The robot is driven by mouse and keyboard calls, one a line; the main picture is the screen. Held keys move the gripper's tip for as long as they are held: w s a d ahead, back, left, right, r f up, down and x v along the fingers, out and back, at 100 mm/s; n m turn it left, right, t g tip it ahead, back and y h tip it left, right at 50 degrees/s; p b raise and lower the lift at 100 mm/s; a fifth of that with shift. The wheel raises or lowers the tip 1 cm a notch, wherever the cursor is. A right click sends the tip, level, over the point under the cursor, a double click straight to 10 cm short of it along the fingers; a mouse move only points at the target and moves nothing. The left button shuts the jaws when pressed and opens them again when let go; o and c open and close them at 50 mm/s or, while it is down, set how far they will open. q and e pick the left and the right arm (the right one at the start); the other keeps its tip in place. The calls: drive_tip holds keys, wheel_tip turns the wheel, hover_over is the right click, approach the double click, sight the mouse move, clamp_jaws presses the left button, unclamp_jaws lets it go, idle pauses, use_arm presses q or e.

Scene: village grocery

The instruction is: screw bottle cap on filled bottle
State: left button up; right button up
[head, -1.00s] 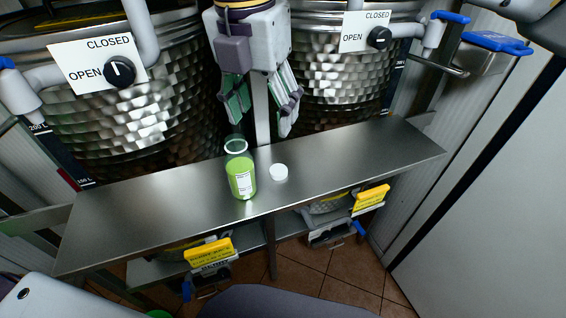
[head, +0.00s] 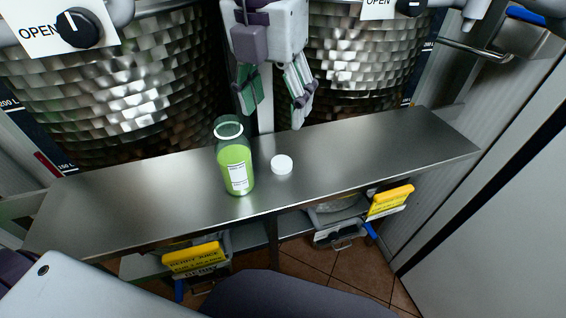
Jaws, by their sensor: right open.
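A clear bottle (head: 236,160) filled with green liquid stands upright and uncapped on the metal shelf (head: 370,155). It has a white label on its front. A white bottle cap (head: 282,164) lies on the shelf just right of the bottle, apart from it. My right gripper (head: 273,110) hangs above the back of the shelf, fingers pointing down. It is open and empty, above and behind the bottle and cap. My left gripper is not in view.
Two large hammered steel tanks (head: 127,90) (head: 362,72) stand behind the shelf. OPEN/CLOSED knobs (head: 80,28) sit on them. Yellow-tagged containers (head: 195,257) (head: 390,202) are below the shelf. A pale panel (head: 500,220) is at the right. The shelf is clear on both sides.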

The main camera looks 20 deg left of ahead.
idle(0.4)
hover_over(282, 162)
drive_tip(key=s, duration=0.1)
wheel_tip(282, 162, down, 8)
drive_tip(key=shift+f+p, duration=0.1)
drive_tip(key=shift+p, duration=0.2)
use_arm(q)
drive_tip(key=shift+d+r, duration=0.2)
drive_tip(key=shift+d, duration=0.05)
use_arm(e)
drive_tip(key=shift+f, duration=0.2)
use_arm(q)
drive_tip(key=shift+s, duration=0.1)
use_arm(e)
drive_tip(key=shift+f, duration=0.1)
drive_tip(key=shift+f, duration=0.55)
drive_tip(key=f, duration=0.2)
drive_tip(key=p, duration=0.1)
drive_tip(key=shift+w+a+f, duration=0.1)
drive_tip(key=shift+w+f, duration=0.15)
drive_tip(key=shift+f, duration=0.15)
drive_tip(key=shift+w+f, duration=0.1)
drive_tip(key=shift+f, duration=0.4)
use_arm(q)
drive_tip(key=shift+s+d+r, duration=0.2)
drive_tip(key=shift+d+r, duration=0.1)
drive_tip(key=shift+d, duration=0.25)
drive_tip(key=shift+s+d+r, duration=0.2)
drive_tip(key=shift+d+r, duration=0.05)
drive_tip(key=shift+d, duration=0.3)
